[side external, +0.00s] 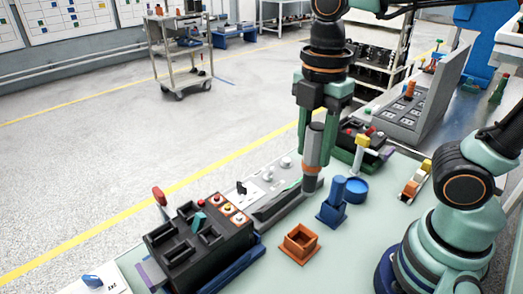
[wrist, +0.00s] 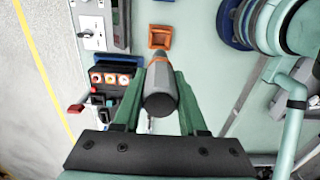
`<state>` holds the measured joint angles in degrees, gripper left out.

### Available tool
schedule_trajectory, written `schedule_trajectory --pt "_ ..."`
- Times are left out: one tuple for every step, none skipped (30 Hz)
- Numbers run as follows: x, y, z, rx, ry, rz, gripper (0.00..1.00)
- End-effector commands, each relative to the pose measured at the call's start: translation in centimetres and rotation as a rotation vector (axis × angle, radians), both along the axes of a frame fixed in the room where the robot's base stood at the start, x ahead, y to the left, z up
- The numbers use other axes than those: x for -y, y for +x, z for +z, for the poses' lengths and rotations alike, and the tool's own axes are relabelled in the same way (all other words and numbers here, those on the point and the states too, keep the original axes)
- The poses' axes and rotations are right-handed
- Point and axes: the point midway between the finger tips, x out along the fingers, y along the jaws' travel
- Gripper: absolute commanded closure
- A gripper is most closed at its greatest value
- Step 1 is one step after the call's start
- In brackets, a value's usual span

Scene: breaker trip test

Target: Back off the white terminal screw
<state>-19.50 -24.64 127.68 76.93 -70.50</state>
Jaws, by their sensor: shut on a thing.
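My gripper (side external: 317,150) is shut on a grey cylindrical tool (side external: 314,147) with an orange ring, held upright above the bench. In the wrist view the tool (wrist: 160,98) shows between my green fingers, its rounded end toward the camera. Its lower end is near the right end of a grey panel; I cannot tell whether it touches anything. Two small pale round knobs (side external: 286,162) stand on the panel, left of the tool. I cannot tell whether either is the white terminal screw, and no screw slot shows.
A black breaker block (side external: 205,262) with a red lever stands at the front left. An orange square holder (side external: 299,243) and a blue holder (side external: 331,212) stand on the pale bench near the tool. Clear bench lies at the front, right of the orange holder.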

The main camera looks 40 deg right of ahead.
Motion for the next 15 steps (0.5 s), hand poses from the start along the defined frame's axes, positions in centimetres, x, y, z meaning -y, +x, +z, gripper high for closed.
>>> schedule_trajectory --pt "0.0 0.1 0.8 0.004 0.001 0.0 1.0" --pt "0.0 0.1 1.1 0.004 0.002 0.0 1.0" --pt "0.0 0.1 1.5 0.003 0.001 0.0 1.0" --pt "0.0 0.1 1.7 0.002 0.001 0.0 1.0" --pt "-0.1 0.1 2.0 0.003 0.001 0.0 1.0" --pt "-0.2 0.3 2.2 0.002 0.001 0.0 1.0" --pt "-0.3 0.4 2.3 0.001 0.0 0.001 1.0" --pt "-0.5 0.6 2.4 0.001 0.0 0.001 1.0" --pt "-0.8 0.9 2.5 -0.001 0.0 0.002 1.0" --pt "-1.1 1.3 2.6 -0.001 0.0 0.003 1.0" --pt "-1.5 1.7 2.6 -0.002 -0.001 0.003 1.0" --pt "-2.0 2.3 2.6 -0.003 -0.001 0.003 1.0" --pt "-2.5 2.7 2.6 -0.004 -0.001 0.003 1.0" --pt "-3.0 3.2 2.5 -0.004 -0.002 0.004 1.0" --pt "-3.7 3.9 2.5 -0.004 -0.002 0.004 1.0"
